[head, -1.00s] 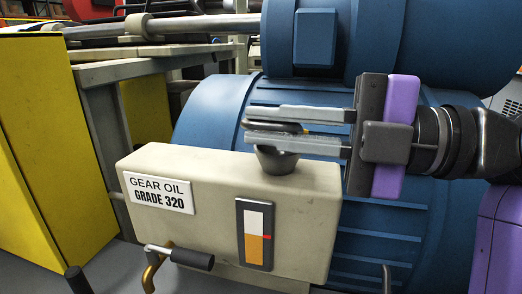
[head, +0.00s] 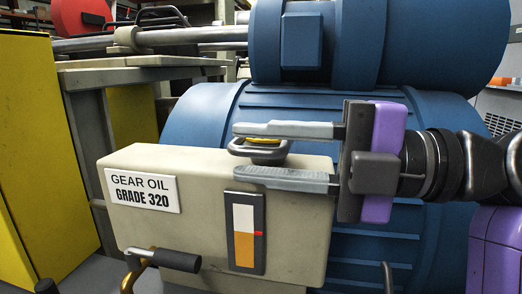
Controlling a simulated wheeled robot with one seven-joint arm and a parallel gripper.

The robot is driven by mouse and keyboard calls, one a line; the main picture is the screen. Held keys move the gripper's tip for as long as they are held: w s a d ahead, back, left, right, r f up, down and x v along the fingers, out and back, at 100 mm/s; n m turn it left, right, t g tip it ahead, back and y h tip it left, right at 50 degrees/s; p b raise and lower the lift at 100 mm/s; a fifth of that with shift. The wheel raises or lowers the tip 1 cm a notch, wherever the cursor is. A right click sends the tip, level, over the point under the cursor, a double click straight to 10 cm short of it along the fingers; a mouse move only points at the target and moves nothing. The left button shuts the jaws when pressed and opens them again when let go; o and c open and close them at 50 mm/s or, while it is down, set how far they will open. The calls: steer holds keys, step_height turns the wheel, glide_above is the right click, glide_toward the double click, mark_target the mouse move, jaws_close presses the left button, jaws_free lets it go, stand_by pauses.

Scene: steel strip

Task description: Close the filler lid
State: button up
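The cream gear oil box (head: 190,228) stands in front of the large blue drum. On its top right is a dark filler (head: 250,149), a rounded rim partly covered by my fingers. A yellow piece (head: 272,140) shows at its top; I cannot tell whether this is part of the lid. My gripper (head: 238,151) reaches in from the right with its two grey fingers apart. One finger passes behind the filler and the other in front of it, low over the box top. Contact and the exact lid angle cannot be told.
A gauge (head: 245,232) and a label (head: 143,190) are on the box front. A black-handled lever (head: 180,261) sticks out below. The blue drum (head: 205,112) rises close behind, and a yellow panel (head: 45,160) stands at left.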

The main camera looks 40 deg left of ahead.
step_height(320, 180, up, 20)
steer(key=p, duration=0.6)
steer(key=shift+p, duration=0.4)
stand_by(0.3)
